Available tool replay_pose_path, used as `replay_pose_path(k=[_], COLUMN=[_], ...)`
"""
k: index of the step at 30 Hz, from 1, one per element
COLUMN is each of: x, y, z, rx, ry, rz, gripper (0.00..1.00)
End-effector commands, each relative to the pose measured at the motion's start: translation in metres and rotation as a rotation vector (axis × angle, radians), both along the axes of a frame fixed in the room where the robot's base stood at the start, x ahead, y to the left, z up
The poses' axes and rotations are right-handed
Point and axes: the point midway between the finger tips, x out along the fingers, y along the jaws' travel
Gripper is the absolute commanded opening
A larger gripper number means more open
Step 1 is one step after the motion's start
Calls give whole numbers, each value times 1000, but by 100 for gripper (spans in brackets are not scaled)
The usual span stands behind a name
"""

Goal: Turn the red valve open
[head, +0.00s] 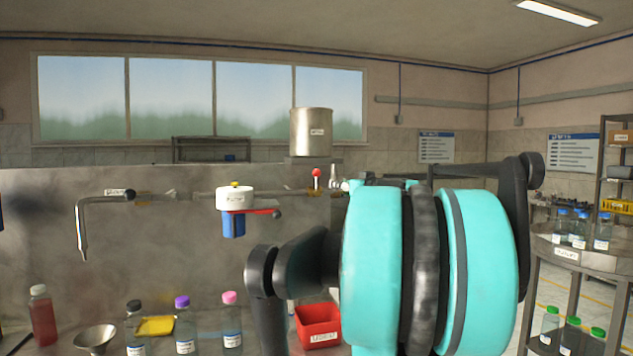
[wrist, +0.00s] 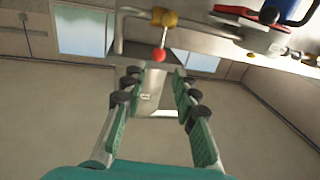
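A red ball knob (head: 316,172) stands upright on a short stem on the pipe along the back panel. It also shows in the wrist view (wrist: 159,55), just beyond and above my fingertips. A flat red lever (head: 262,211) extends right from under a white round unit (head: 235,198) with a blue body. This lever also shows at the top right of the wrist view (wrist: 236,11). I cannot tell which red part is the valve. My gripper (wrist: 157,76) is open and empty, its fingers spread on either side of the view. My arm hides it in the head view.
A bent spout (head: 82,228) hangs at the left. Below are capped bottles (head: 185,328), a funnel (head: 95,338), a yellow tray (head: 155,326) and a red bin (head: 318,327). A metal canister (head: 311,132) stands above the pipe. A shelf with bottles (head: 572,262) stands right.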

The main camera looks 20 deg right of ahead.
Motion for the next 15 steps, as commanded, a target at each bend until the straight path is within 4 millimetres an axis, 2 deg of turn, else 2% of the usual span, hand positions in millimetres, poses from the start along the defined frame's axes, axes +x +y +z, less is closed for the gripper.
replay_pose_path(k=[5,15], x=[27,93], y=[8,21], z=[-1,-1], rx=[1,1], ry=[1,2], rz=[6,6], gripper=[29,29])
